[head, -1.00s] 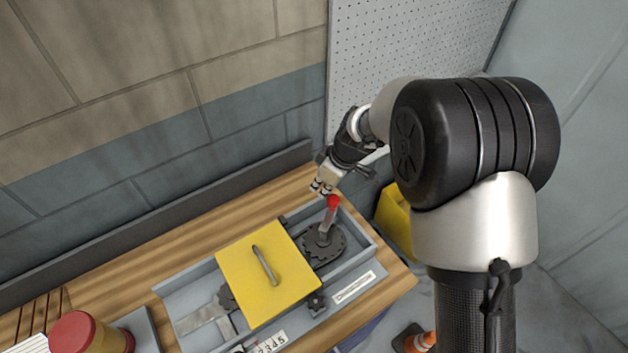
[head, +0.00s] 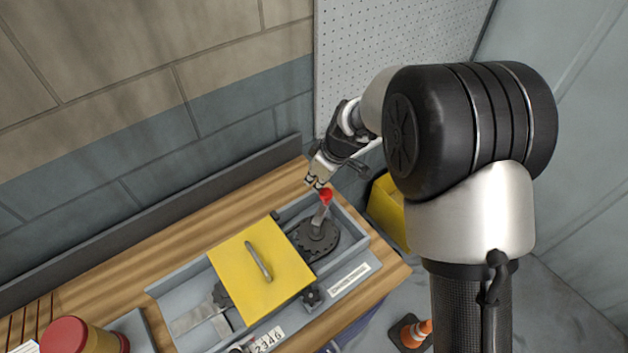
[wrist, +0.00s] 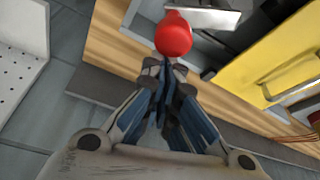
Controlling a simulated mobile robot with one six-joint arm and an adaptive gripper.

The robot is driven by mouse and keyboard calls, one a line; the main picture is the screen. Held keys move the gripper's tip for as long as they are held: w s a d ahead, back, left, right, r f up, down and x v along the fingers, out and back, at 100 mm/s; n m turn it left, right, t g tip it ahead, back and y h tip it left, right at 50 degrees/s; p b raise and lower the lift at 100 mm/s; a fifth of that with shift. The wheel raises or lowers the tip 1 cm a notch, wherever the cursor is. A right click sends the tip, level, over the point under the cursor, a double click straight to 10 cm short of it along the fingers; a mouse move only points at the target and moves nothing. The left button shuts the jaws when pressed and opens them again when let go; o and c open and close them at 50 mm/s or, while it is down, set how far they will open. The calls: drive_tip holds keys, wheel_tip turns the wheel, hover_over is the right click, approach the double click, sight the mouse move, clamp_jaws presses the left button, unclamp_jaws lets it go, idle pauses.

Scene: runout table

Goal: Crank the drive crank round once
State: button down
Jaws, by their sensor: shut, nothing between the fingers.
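The drive crank has a red knob (head: 326,196) on a grey arm (head: 320,215), above a dark toothed wheel (head: 316,237) at the right end of the grey tray (head: 352,248). My gripper (head: 315,183) is just above and left of the knob in the head view. In the wrist view the red knob (wrist: 173,34) is just beyond the shut fingertips (wrist: 164,66). The fingers hold nothing. I cannot tell whether they touch the knob.
A yellow cover (head: 262,275) with a handle lies over the middle of the tray. A counter (head: 268,341) reads 2346. A red-lidded jar (head: 75,336) stands at the lower left. A back ledge (head: 150,223) runs along the wall. A yellow container (head: 388,208) stands beyond the table's right end.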

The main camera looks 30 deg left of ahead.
drive_tip(key=d+m+t+b, duration=0.1)
drive_tip(key=d+m+b, duration=0.2)
drive_tip(key=d+m, duration=0.3)
drive_tip(key=shift+d+t+h, duration=0.4)
idle(0.4)
drive_tip(key=shift+w+r, duration=0.1)
idle(0.5)
drive_tip(key=v, duration=1.1)
drive_tip(key=s+d+r+m+t+h+b, duration=0.1)
drive_tip(key=s+d+r+m, duration=0.15)
drive_tip(key=d, duration=0.45)
drive_tip(key=s+d+r+m+b, duration=0.2)
drive_tip(key=s+d+r, duration=0.1)
drive_tip(key=d, duration=0.5)
drive_tip(key=s+d+f+m+t+h+b, duration=0.1)
drive_tip(key=s+d+m, duration=0.4)
drive_tip(key=s+d, duration=0.8)
drive_tip(key=shift+s+f+m+h+b, duration=0.35)
drive_tip(key=shift+s+f+h+b, duration=0.15)
drive_tip(key=shift+s+b, duration=0.1)
